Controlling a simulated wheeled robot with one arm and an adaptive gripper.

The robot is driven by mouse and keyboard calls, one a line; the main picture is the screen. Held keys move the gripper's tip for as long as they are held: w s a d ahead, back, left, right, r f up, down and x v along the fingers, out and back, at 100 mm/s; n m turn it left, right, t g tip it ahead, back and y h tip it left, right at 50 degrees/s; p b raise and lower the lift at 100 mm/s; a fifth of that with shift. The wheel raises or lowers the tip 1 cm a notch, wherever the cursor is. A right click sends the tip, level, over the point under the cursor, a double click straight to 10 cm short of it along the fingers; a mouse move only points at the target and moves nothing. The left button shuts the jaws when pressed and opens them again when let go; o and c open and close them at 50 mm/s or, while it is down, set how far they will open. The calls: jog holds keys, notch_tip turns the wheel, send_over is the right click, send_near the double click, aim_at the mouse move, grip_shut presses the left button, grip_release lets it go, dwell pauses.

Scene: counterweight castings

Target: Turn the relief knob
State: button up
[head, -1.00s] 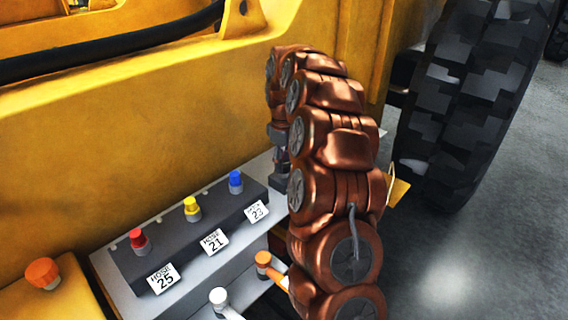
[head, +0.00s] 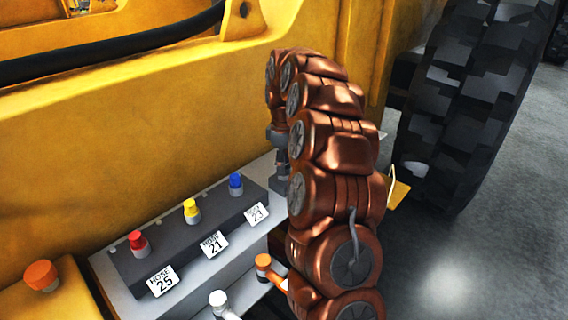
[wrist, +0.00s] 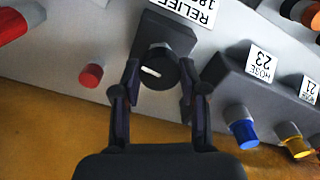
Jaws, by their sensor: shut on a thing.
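The relief knob (wrist: 160,72) is a black round knob with a short white mark, seen in the wrist view on a dark block (wrist: 172,35) beside a white label reading RELIEF (wrist: 190,8). My gripper (wrist: 160,68) has one finger on each side of the knob and is shut on it. The white mark lies close to level in the wrist view, slightly tilted. In the head view my arm hides the knob and most of the gripper; only part of the wrist end shows near the panel's far end.
A dark hose block (head: 150,252) carries red (head: 138,243), yellow (head: 191,211) and blue (head: 236,184) capped fittings with labels 25, 21 and 23. Orange (head: 263,261) and white (head: 218,299) levers stand in front. A red button (wrist: 91,75) is near the knob. A large tyre (head: 485,100) stands at right.

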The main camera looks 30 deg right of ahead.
jog(key=o, duration=1.1)
jog(key=shift+o, duration=0.2)
jog(key=shift+r, duration=0.1)
notch_tip(320, 180, up, 12)
dwell(0.3)
